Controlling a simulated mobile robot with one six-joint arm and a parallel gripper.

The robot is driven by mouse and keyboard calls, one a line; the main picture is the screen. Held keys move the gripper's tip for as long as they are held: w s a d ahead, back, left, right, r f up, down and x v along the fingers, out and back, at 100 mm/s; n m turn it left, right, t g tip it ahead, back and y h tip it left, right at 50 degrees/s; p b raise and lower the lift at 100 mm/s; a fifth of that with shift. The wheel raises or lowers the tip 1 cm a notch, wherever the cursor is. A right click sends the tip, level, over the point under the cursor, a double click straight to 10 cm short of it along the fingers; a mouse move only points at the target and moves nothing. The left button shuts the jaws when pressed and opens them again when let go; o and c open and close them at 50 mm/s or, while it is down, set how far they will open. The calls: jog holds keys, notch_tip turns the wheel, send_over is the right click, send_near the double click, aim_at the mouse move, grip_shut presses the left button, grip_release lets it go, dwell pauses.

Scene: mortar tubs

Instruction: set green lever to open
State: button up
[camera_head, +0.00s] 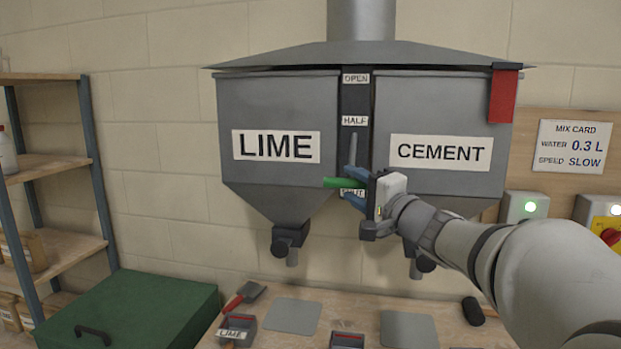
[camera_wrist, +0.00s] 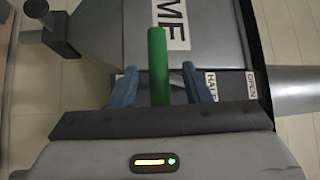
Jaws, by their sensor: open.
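The green lever (camera_head: 345,182) sticks out from the dark slotted plate between the lime and cement hoppers. It sits low on the plate, near the SHUT label (camera_head: 353,192), below the HALF label (camera_head: 354,121) and the OPEN label (camera_head: 356,78). My gripper (camera_head: 353,184) is at the lever with its blue fingers above and below it. In the wrist view the green lever (camera_wrist: 158,65) stands between the two open fingers of my gripper (camera_wrist: 158,80), with a gap on both sides. Part of the SHUT label is hidden by my gripper.
The lime hopper (camera_head: 230,105) is left of the plate and the cement hopper (camera_head: 425,95) right. A red tag (camera_head: 503,97) hangs at the cement hopper's upper right. Below stands a table (camera_head: 268,312) with trays and a trowel. The slot above the lever looks clear.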

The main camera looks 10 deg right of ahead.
jog(key=shift+x, duration=1.05)
jog(key=shift+c, duration=0.3)
grip_shut()
jog(key=shift+f, duration=0.1)
